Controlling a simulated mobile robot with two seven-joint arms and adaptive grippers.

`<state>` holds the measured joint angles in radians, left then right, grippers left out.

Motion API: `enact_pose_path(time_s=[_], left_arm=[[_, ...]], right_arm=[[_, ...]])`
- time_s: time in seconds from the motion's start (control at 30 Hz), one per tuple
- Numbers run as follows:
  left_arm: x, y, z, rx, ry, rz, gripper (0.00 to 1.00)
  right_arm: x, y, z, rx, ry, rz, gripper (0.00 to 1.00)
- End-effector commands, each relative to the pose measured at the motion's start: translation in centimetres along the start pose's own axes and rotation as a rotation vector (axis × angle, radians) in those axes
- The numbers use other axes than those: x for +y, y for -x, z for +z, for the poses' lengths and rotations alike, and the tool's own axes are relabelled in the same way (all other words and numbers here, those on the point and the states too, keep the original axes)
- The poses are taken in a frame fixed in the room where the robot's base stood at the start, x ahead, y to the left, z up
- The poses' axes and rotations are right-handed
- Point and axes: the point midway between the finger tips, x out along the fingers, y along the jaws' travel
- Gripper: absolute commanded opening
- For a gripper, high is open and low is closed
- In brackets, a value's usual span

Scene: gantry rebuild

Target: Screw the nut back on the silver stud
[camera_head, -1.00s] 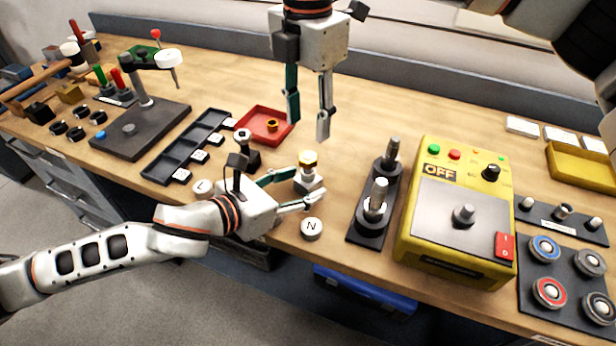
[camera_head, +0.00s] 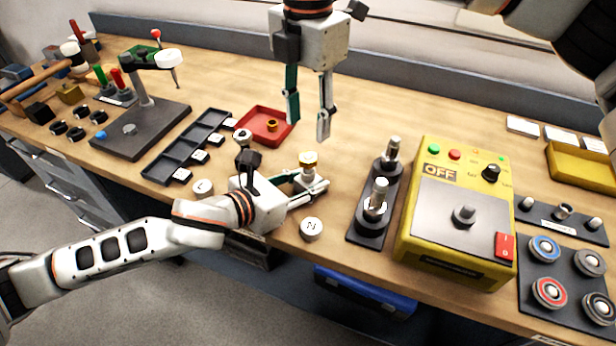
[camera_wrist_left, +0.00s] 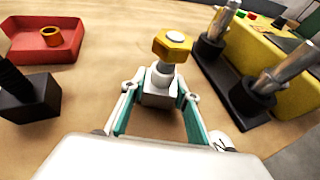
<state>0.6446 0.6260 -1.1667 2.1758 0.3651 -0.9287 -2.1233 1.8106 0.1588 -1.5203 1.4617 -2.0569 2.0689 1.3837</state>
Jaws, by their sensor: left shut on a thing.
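A gold hex nut (camera_head: 308,159) sits on top of a silver stud (camera_head: 308,171) on a small pale block (camera_wrist_left: 160,93). The nut also shows in the left wrist view (camera_wrist_left: 172,45), with the stud's end visible in its hole. My left gripper (camera_head: 313,184) is low at the block, with its fingers on either side of it, below the nut, shut on the block. How far the nut is threaded cannot be told. My right gripper (camera_head: 307,122) hangs above the bench behind the stud, its fingers apart and empty.
A red tray (camera_head: 253,137) holding a brass ring (camera_head: 271,126) stands behind left. A black compartment tray (camera_head: 165,160) lies left. A black stand with metal posts (camera_head: 364,226) and a yellow box marked OFF (camera_head: 405,240) stand right. A round N piece (camera_head: 312,229) lies in front.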

Motion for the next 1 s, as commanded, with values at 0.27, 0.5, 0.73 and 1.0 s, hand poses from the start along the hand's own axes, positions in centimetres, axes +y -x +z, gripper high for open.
enact_pose_path(time_s=[0.27, 0.5, 0.73, 1.0], left_arm=[[-0.01, 0.01, -0.02, 0.0, 0.001, 0.0, 0.0], [-0.02, 0.01, -0.03, 0.001, 0.001, 0.0, 0.0], [-0.02, 0.01, -0.04, 0.001, 0.001, -0.001, 0.0], [-0.02, 0.01, -0.04, 0.001, 0.001, -0.001, 0.0]], right_arm=[[0.01, 0.0, 0.01, 0.0, 0.34, 0.0, 0.4], [0.01, 0.0, 0.02, 0.0, 0.787, -0.001, 0.4], [0.02, 0.01, 0.01, 0.0, 1.216, -0.001, 0.4], [0.02, 0.02, 0.01, 0.001, 1.719, -0.001, 0.4]])
